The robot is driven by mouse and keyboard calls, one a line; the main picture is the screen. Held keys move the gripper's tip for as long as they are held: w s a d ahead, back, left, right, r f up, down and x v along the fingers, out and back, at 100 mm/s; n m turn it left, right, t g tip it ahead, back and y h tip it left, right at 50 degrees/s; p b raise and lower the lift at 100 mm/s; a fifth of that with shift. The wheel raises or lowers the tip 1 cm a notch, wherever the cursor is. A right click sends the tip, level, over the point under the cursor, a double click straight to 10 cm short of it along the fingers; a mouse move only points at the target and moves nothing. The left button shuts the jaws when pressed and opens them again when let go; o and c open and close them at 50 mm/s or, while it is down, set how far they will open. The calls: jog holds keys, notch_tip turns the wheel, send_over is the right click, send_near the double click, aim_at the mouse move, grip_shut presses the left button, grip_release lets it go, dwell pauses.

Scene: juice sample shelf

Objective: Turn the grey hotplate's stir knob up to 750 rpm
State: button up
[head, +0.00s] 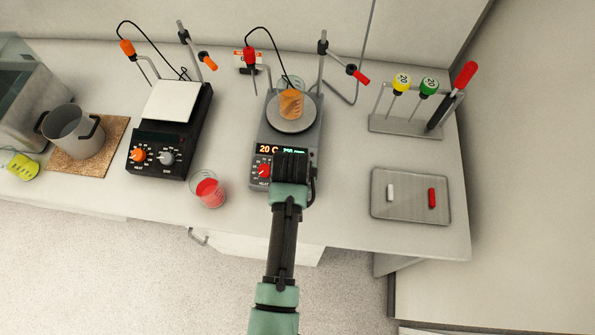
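The grey hotplate (259,132) stands in the middle of the bench with a round plate on top. An orange-filled beaker (291,104) sits on that plate. Its front display (280,150) shows 20 C at left and a green rpm figure at right, too small to read surely. The red heat knob (264,170) shows at the left of the front panel. My gripper (291,166) is over the right part of the panel and hides the stir knob. Its fingertips are hidden, so I cannot tell whether it is open or touching the knob.
A black hotplate (151,165) with a white top stands left. A beaker of red liquid (208,190) stands close to the grey hotplate's left front. A metal tray (410,208) with two small bars and a rack (405,124) are at right. Bare bench lies between.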

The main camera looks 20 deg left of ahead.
jog(key=shift+f, duration=0.1)
grip_shut()
dwell(0.4)
jog(key=shift+m, duration=0.5)
jog(key=m+p, duration=0.1)
jog(key=m, duration=0.3)
jog(key=shift+a+m+h, duration=0.1)
jog(key=shift+m+h, duration=0.2)
jog(key=shift+m, duration=0.1)
jog(key=m, duration=0.5)
jog(key=shift+w+a+m, duration=0.1)
jog(key=shift+m, duration=0.6)
grip_release()
